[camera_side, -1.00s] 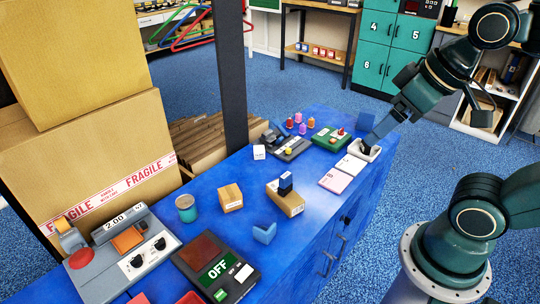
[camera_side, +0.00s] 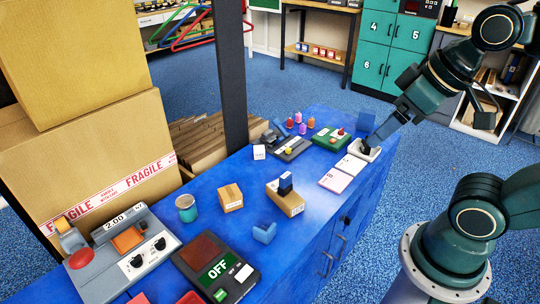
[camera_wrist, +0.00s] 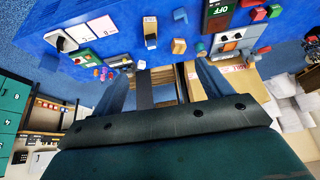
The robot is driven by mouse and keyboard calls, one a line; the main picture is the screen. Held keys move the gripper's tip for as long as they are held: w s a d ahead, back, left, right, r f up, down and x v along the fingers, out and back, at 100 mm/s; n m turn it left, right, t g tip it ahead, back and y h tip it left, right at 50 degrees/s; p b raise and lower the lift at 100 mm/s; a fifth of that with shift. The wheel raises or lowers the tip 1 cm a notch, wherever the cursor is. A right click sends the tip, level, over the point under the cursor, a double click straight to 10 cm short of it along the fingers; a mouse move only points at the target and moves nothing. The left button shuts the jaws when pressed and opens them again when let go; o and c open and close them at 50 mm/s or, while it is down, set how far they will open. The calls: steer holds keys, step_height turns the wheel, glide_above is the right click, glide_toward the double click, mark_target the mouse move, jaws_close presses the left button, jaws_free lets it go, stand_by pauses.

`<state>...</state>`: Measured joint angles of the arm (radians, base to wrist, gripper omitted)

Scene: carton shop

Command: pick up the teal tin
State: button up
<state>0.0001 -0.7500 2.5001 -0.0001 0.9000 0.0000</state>
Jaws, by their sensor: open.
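The teal tin (camera_side: 186,208) is a small upright cylinder with a lighter band, standing on the blue bench in front of the FRAGILE carton. In the wrist view the tin (camera_wrist: 201,48) shows small near the right finger's tip, well beyond it.
A small carton (camera_side: 230,197) stands just right of the tin. A long box with a dark blue block (camera_side: 286,183) on it and a blue angled piece (camera_side: 264,233) lie further right. A dark post (camera_side: 232,80) rises behind.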

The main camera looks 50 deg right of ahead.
steer(key=shift+c, duration=0.2)
steer(key=n+g+y, duration=0.2)
steer(key=n+y, duration=0.1)
steer(key=n, duration=0.5)
glide_above(187, 201)
steer(key=s+d, duration=0.3)
step_height(187, 201, down, 26)
steer(key=shift+w+a, duration=0.15)
steer(key=shift+a, duration=0.1)
steer(key=shift+f, duration=0.1)
steer(key=shift+x, duration=4.2)
